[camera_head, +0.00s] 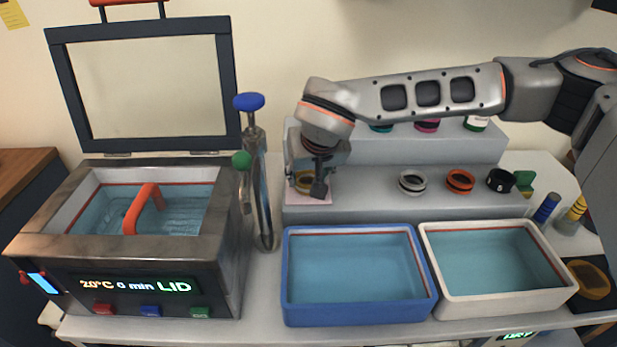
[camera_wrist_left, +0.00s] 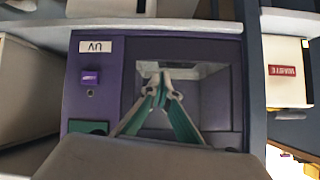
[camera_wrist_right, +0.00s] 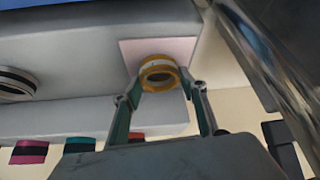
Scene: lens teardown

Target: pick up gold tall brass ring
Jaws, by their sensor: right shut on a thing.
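The gold brass ring (camera_wrist_right: 147,86) has a pale band and sits at a pale pink square pad (camera_wrist_right: 128,52) on the grey step. In the head view the ring (camera_head: 302,186) is partly hidden by my right gripper (camera_head: 318,184), which points down over the left end of the lower step. In the right wrist view my right gripper (camera_wrist_right: 160,82) has one finger on each side of the ring and is shut on it. I cannot tell whether the ring touches the pad. My left gripper (camera_wrist_left: 163,86) shows only in its wrist view, fingertips together and empty, over a purple UV box (camera_wrist_left: 90,112).
A silver ring (camera_head: 412,182), an orange ring (camera_head: 460,181) and a black ring (camera_head: 499,180) stand along the lower step. A blue basin (camera_head: 358,318) and a white basin (camera_head: 505,303) lie in front. A metal stand with a blue knob (camera_head: 249,102) rises close left.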

